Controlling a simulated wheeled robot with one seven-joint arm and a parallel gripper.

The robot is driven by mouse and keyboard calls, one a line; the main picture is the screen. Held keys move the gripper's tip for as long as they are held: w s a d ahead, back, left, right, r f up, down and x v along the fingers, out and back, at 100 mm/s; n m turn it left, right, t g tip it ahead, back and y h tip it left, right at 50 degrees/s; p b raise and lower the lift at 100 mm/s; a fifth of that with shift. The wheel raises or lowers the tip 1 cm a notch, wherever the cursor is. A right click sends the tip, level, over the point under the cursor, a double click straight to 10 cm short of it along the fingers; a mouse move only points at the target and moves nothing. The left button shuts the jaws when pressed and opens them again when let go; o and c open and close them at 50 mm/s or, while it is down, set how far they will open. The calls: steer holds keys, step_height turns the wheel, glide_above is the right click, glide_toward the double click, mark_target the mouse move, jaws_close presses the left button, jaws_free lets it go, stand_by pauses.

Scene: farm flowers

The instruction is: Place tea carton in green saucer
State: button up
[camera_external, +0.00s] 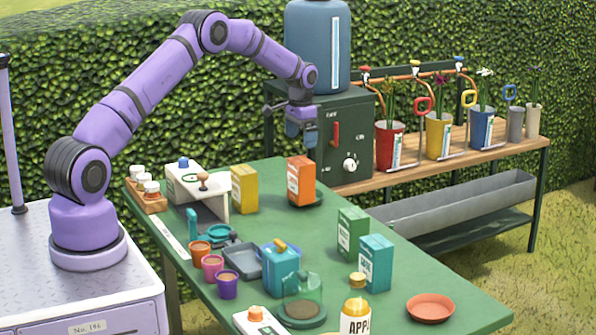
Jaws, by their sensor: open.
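Several box cartons stand upright on the green table: an orange one (301,181), a yellow one (244,189), a green one (353,233) and a teal one (375,262). Their labels are too small to read, so I cannot tell which is the tea carton. A dark green saucer (316,199) shows at the foot of the orange carton, which appears to stand on it. My gripper (302,146) is open and empty, pointing down just above the orange carton and apart from it.
A terracotta saucer (431,308) lies at the table's (458,318) near right. Small pots (213,267), a blue watering can (281,268), a glass cloche (302,300) and an apple jar (356,316) crowd the front. A dark green cabinet (345,130) with a tank stands behind my gripper.

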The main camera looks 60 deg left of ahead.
steer(key=s+d+r, duration=0.2)
steer(key=d+r, duration=0.1)
steer(key=r, duration=0.3)
steer(key=s+d+r+t, duration=0.1)
steer(key=s+d+r, duration=0.15)
steer(key=r, duration=0.45)
steer(key=s+d+r, duration=0.1)
steer(key=d+r, duration=0.3)
steer(key=r, duration=0.2)
steer(key=s+d+r+t, duration=0.1)
steer(key=s+d+r, duration=0.8)
steer(key=s+r, duration=0.25)
steer(key=s+d+r+t, duration=0.1)
steer(key=s+d+r, duration=0.25)
steer(key=s, duration=0.55)
steer(key=s+d+r+t, duration=0.1)
steer(key=s+d+r, duration=0.1)
steer(key=s+d, duration=0.5)
steer(key=s+d+f, duration=0.1)
steer(key=s+f, duration=0.1)
steer(key=s, duration=0.7)
steer(key=s+d+f+t, duration=0.1)
steer(key=s+f, duration=0.2)
steer(key=s, duration=0.7)
